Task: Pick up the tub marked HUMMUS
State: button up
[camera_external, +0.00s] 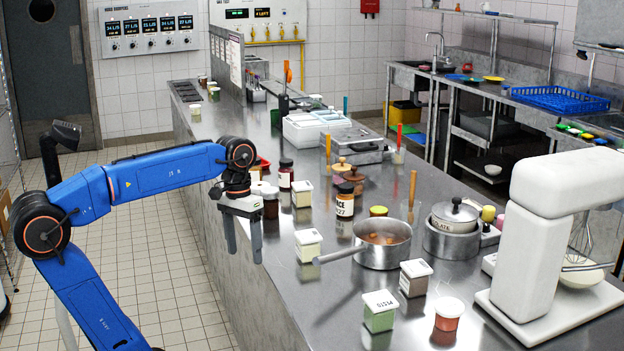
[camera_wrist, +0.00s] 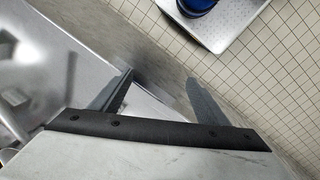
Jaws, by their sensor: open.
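I cannot read the word HUMMUS on any tub. A green tub (camera_external: 380,312) reads like PESTO. A brown tub (camera_external: 415,278) stands right of it. My gripper (camera_external: 243,243) points down beside the counter's left edge, left of the near cream tub. It is open and empty. In the wrist view my gripper (camera_wrist: 158,80) has nothing between its fingers.
A pot of stew (camera_external: 382,244) sits right of the near cream tub, its handle reaching toward it. Jars (camera_external: 286,174) crowd the counter behind my gripper. A white stand mixer (camera_external: 545,245) stands at the right. The tiled floor (camera_external: 170,240) left of the counter is clear.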

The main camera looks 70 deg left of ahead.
jog(key=w+a+r+n, duration=0.2)
jog(key=w+a+r, duration=0.3)
jog(key=w+r, duration=0.2)
notch_tip(320, 180, up, 10)
jog(key=n+y, duration=0.1)
jog(key=n, duration=0.8)
send_over(302, 184)
jog(key=f, duration=1.7)
jog(key=shift+d, duration=0.2)
jog(key=shift+c, duration=0.4)
jog(key=c, duration=1.2)
jog(key=shift+r, duration=0.15)
